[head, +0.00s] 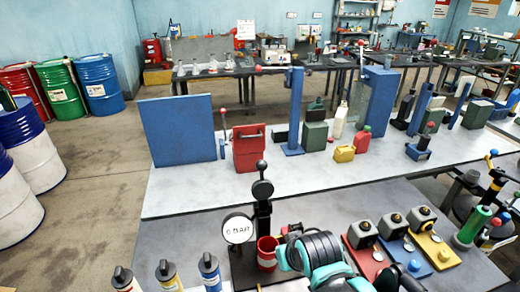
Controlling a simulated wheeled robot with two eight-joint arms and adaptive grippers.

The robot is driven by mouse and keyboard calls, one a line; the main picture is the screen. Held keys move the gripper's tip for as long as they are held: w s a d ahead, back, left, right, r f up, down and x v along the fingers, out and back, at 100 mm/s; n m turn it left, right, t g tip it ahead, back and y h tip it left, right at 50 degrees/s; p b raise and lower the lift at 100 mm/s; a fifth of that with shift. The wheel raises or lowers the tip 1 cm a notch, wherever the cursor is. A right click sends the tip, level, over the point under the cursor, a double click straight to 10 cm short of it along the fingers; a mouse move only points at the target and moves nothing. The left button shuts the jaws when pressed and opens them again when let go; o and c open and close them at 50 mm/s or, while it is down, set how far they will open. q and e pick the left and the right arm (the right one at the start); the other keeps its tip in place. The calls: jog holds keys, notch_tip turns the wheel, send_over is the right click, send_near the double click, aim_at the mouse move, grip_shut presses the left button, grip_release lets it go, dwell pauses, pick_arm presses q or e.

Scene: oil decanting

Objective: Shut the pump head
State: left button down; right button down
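A black upright pump-like column (263,206) with a ball on top stands on the near table. I take it for the pump head, but cannot be sure. A round white dial (238,229) with dark writing is on its left, and a red cup (267,255) sits at its foot. A teal and black arm of mine, apparently the right one, comes in from the bottom just right of the cup. Its gripper (290,233) is small and mostly hidden by the arm, close to the column's right side; its fingers cannot be made out. My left gripper is not in view.
Red, blue and yellow plates (433,247) with dark knobbed blocks lie to the right. Several small bottles (209,270) stand at the front left. Behind, a pale bench holds a red can (249,150), a blue panel (177,131) and blue posts. Drums (97,83) stand far left.

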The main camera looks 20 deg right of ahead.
jog(key=w+r+g+p, duration=0.2)
jog(key=w+r+p, duration=1.7)
jog(key=w+r, duration=0.6)
notch_tip(320, 180, down, 10)
jog(key=p, duration=0.1)
jog(key=shift+s+d, duration=0.1)
jog(key=shift+s, duration=0.05)
